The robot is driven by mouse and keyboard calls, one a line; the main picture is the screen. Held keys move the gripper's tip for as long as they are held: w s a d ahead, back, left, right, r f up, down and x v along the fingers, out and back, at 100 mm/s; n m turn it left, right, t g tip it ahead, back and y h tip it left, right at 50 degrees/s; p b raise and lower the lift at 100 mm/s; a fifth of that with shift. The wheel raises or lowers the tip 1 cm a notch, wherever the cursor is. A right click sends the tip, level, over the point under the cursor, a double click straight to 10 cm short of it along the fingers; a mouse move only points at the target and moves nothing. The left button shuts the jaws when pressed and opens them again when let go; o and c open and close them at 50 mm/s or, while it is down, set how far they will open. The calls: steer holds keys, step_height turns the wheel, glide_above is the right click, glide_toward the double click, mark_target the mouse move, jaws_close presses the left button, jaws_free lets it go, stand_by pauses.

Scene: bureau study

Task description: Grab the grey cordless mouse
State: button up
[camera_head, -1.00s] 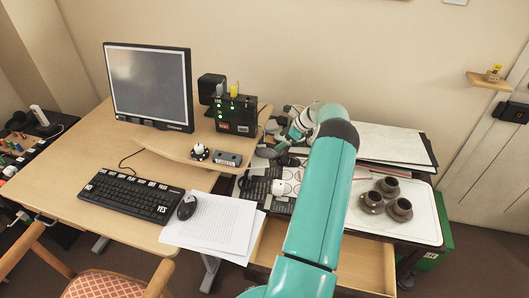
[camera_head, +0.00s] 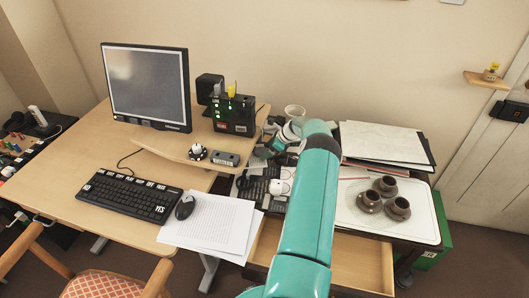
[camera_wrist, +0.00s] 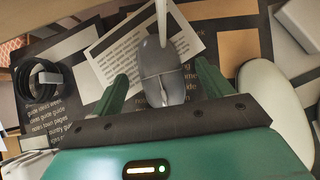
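The grey mouse (camera_wrist: 158,75) lies over printed sheets in the wrist view. My gripper (camera_wrist: 162,82) is open, with one green finger on each side of the mouse's near end. Gaps show between the fingers and the mouse, and it does not look held. In the head view my gripper is low over the cluttered surface right of the desk, largely hidden by my arm, and I cannot make out the grey mouse there. A separate dark mouse (camera_head: 185,207) lies beside the keyboard (camera_head: 130,196) on the desk.
A white rounded object (camera_wrist: 272,100) lies close right of my gripper. A black coil (camera_wrist: 42,80) is at the left. In the head view, a pale mug (camera_head: 294,112) stands behind my wrist, and a white tray (camera_head: 421,221) with brown cups is right of my arm.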

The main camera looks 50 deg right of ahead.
steer(key=c, duration=0.9)
